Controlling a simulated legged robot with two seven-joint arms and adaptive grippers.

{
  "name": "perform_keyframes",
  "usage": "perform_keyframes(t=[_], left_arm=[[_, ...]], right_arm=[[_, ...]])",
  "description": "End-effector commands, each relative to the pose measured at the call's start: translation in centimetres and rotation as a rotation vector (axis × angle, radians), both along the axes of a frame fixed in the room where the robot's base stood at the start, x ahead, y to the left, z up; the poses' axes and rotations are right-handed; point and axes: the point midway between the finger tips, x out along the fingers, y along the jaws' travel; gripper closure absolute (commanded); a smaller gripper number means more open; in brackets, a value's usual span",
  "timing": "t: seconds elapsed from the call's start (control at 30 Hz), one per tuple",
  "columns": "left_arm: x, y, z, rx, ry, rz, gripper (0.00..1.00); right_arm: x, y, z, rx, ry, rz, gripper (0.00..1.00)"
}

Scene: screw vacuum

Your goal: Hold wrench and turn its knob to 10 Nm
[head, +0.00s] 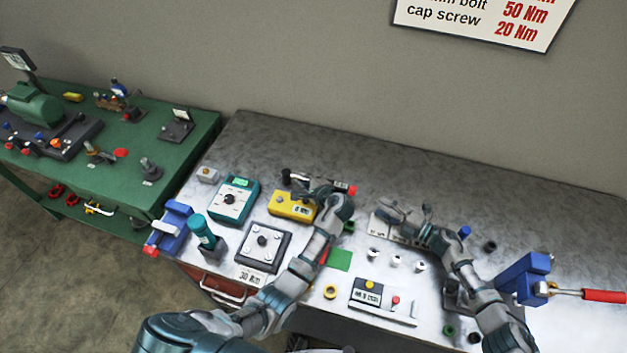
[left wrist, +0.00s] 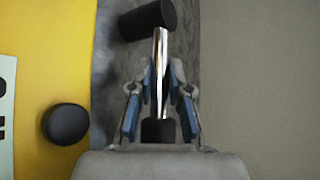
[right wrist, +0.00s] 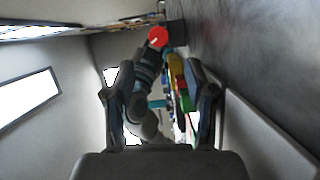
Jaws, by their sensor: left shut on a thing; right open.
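The wrench has a black head (head: 287,176), a shiny shaft and a red knob (head: 351,189) at its right end. My left gripper (head: 312,189) is shut around it behind the yellow device. In the left wrist view, the black head (left wrist: 148,20) lies beyond the fingers (left wrist: 162,95), with the shiny shaft between them. In the right wrist view, the red knob (right wrist: 158,38) with a pale mark appears beyond my right gripper (right wrist: 158,100). My right gripper (head: 406,208) is open and empty, to the right of the knob and apart from it. No torque value is readable.
The yellow device (head: 292,205) and a teal meter (head: 234,200) stand near the wrench. The back of the grey table (head: 480,185) is clear.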

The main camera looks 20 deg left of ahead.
Motion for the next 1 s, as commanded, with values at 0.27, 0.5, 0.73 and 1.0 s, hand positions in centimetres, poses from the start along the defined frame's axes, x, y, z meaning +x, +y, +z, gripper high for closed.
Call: perform_keyframes(t=[0.27, 0.5, 0.73, 1.0], left_arm=[[-0.1, 0.0, -0.2, -0.001, 0.003, 0.001, 1.00], [-0.1, 0.0, -0.2, -0.001, 0.004, 0.001, 1.00], [-0.1, 0.0, -0.2, -0.002, 0.005, 0.001, 1.00], [-0.1, 0.0, -0.3, -0.003, 0.006, 0.002, 1.00]], right_arm=[[-0.4, 0.1, 1.1, -0.172, -0.513, 0.072, 0.42], [-0.6, -0.3, 2.4, -0.432, -1.332, 0.201, 0.42], [-0.4, -1.1, 3.1, -0.625, -2.001, 0.333, 0.42], [0.0, -1.5, 3.5, -0.715, -2.349, 0.416, 0.42]])
